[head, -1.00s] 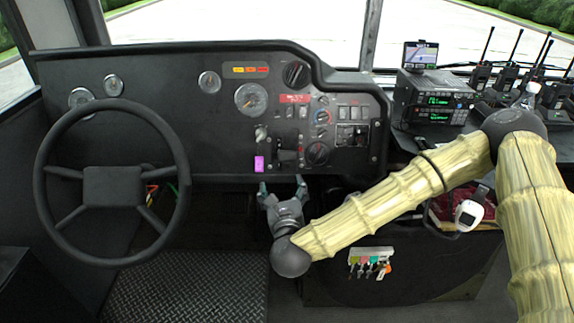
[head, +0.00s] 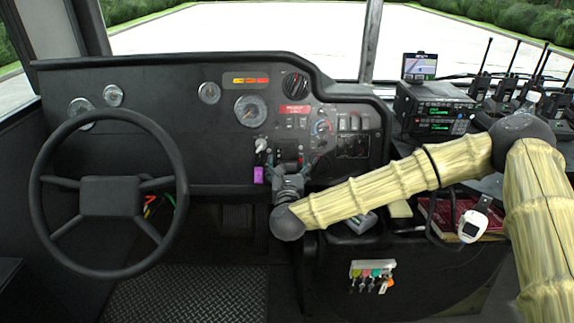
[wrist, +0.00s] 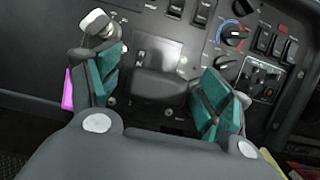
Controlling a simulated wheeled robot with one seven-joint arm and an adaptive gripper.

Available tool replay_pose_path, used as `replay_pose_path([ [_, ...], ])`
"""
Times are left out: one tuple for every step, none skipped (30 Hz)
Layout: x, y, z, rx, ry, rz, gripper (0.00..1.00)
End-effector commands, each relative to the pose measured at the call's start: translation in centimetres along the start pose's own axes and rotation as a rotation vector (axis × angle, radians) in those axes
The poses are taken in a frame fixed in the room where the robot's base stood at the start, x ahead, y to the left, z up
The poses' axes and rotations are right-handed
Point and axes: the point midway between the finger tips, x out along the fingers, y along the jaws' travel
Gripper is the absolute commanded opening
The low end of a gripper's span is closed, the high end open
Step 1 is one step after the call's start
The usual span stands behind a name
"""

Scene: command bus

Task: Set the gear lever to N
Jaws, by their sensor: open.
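The gear lever is a dark block on the dashboard, with its black handle (wrist: 160,86) between my fingers in the wrist view. A small plate with faint markings (wrist: 143,62) lies just above it; I cannot read the lever's setting. In the head view the lever area (head: 287,154) is partly hidden behind my gripper (head: 289,170). In the wrist view my gripper (wrist: 163,82) is open, its teal-padded fingers to the left and right of the handle. I see a gap on the right; contact on the left cannot be told.
A pale-ended knob (wrist: 97,22) stands close to my left finger, with a purple tag (head: 258,175) below it. Switches and a blue-red dial (wrist: 232,34) sit to the right. The steering wheel (head: 112,117) is at left, radios (head: 435,107) at right.

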Motion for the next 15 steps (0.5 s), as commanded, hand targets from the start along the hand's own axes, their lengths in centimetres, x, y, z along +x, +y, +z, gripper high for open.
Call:
replay_pose_path([
  [0.35, 0.01, -0.01, 0.000, 0.000, 0.000, 0.79],
  [0.52, 0.01, -0.02, 0.000, 0.000, 0.000, 0.79],
  [0.71, 0.01, -0.02, 0.000, 0.000, 0.001, 0.79],
  [0.82, 0.01, -0.02, 0.000, 0.001, 0.001, 0.79],
  [0.90, 0.00, -0.02, 0.000, 0.001, 0.001, 0.79],
  [0.97, -0.01, -0.02, 0.000, 0.001, 0.000, 0.79],
  [1.00, -0.01, -0.02, 0.000, 0.001, 0.000, 0.79],
  [1.02, -0.01, -0.02, 0.000, 0.001, 0.000, 0.79],
  [1.02, -0.01, -0.02, 0.000, 0.001, 0.000, 0.79],
  [1.02, -0.01, -0.02, 0.000, 0.001, 0.000, 0.79],
  [1.01, -0.01, -0.02, 0.000, 0.001, 0.000, 0.79],
  [1.01, -0.01, -0.02, 0.000, 0.001, 0.001, 0.79],
  [1.01, -0.01, -0.02, 0.000, 0.001, 0.000, 0.79],
  [1.00, -0.01, -0.02, 0.000, 0.001, 0.000, 0.77],
  [1.00, -0.01, -0.02, 0.000, 0.001, 0.001, 0.69],
])
